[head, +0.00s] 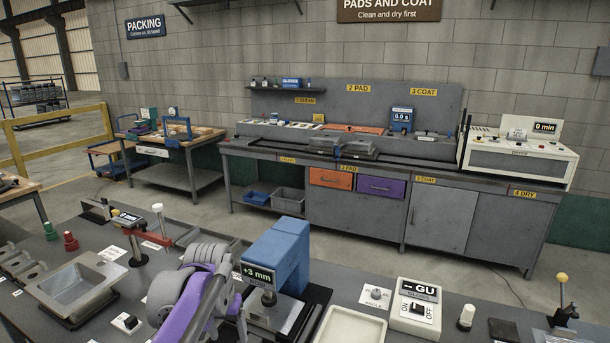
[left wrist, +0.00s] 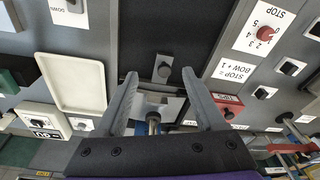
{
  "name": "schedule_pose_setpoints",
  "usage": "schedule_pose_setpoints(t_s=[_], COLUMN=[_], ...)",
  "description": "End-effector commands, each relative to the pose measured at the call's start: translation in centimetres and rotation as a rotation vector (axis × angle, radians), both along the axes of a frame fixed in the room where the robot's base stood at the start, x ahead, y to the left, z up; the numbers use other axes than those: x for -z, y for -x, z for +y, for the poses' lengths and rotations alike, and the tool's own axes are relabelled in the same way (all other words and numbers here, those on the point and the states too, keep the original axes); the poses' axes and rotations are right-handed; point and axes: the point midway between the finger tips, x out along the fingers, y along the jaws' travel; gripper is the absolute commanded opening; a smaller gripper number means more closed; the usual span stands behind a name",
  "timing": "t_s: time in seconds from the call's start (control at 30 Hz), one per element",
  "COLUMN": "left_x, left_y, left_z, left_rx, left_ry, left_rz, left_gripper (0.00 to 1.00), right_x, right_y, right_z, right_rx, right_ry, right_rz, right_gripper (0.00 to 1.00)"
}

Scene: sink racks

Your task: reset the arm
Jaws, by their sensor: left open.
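My left gripper (left wrist: 160,76) is open in the left wrist view, its two grey fingers spread apart. Nothing is held between them. A small grey knob on a dark panel (left wrist: 163,70) shows beyond the fingertips, and a metal post shows between the fingers. In the head view my left arm, purple and grey, rises from the bottom edge over the near bench, beside the blue block device (head: 278,252) with a "+3 mm" display. The fingers are hard to make out there. My right gripper is in neither view.
The near bench holds a grey basin (head: 80,283), a red-and-black gauge stand (head: 135,230), a cream tray (head: 348,328) and a white GU meter box (head: 416,308). Across the aisle stands a long grey workbench (head: 355,205) with orange and purple drawers. Open floor lies between.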

Motion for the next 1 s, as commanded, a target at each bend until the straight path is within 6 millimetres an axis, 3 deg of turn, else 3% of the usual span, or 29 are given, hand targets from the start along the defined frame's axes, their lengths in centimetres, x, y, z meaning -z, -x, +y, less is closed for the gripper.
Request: schedule_pose_setpoints(t_s=[0.03,0.27,0.5,0.7,1.0], left_x=[0.1,2.3,7.0,9.9,10.4], left_y=[2.1,10.7,18.8,22.1,22.6], left_z=[0.0,0.1,0.2,0.2,0.2], left_rx=[-0.007,-0.041,-0.072,-0.086,-0.089], left_ry=[0.002,0.01,0.021,0.028,0.029], left_rz=[-0.027,-0.157,-0.282,-0.34,-0.352], left_gripper=[0.71,0.71,0.71,0.71,0.71], right_x=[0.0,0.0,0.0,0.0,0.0], right_y=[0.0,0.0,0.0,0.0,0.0], right_z=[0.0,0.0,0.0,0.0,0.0], right_rx=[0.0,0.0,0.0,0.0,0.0], right_ry=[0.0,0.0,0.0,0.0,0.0], right_rz=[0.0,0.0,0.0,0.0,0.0], right_gripper=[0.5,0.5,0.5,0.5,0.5])
